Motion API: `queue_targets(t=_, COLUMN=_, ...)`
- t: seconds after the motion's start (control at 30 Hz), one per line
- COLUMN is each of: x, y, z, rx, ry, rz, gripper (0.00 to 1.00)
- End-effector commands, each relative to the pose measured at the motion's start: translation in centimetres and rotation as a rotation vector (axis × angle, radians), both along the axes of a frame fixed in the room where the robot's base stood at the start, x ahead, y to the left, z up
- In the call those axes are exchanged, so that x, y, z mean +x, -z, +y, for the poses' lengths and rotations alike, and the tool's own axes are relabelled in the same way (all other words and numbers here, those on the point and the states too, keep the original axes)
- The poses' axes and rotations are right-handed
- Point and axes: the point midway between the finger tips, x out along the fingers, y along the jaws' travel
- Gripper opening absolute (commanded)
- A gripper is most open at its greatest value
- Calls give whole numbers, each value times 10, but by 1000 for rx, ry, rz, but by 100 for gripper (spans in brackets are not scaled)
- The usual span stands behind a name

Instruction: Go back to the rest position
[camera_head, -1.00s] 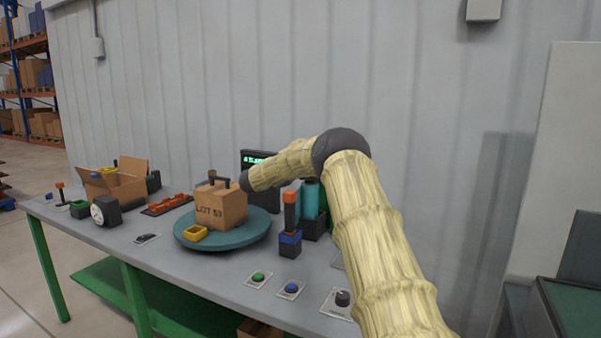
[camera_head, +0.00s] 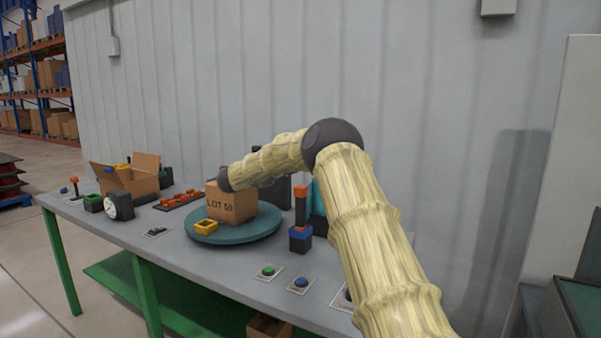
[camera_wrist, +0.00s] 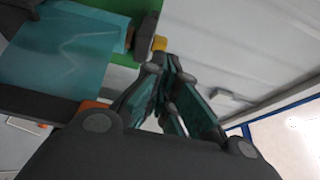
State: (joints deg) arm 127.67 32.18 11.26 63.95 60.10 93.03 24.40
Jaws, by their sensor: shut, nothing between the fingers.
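My gripper (camera_wrist: 166,72) shows in the wrist view with its dark, teal-sided fingers drawn together and nothing between them. In the head view my gripper cannot be made out; my pale, ribbed arm rises from the lower right, bends at a dark joint and reaches left. The arm's dark far joint overlaps the upper part of the cardboard box marked LOT (camera_head: 232,207). The box stands on a round teal turntable (camera_head: 262,229). I cannot tell whether the arm touches the box.
A grey wall (camera_head: 420,75) stands behind. Floor is open at left.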

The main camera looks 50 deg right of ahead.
Motion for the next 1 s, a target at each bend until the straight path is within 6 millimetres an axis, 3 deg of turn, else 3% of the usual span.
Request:
queue_targets(t=0.2, x=9, y=0, z=16, rx=-1, ry=0, rz=-1, gripper=0)
queue_targets(t=0.57, x=10, y=-6, z=17, rx=0, ry=1, rz=-1, gripper=0)
queue_targets(t=1.0, x=9, y=-93, z=17, rx=0, ry=1, rz=-1, gripper=0)
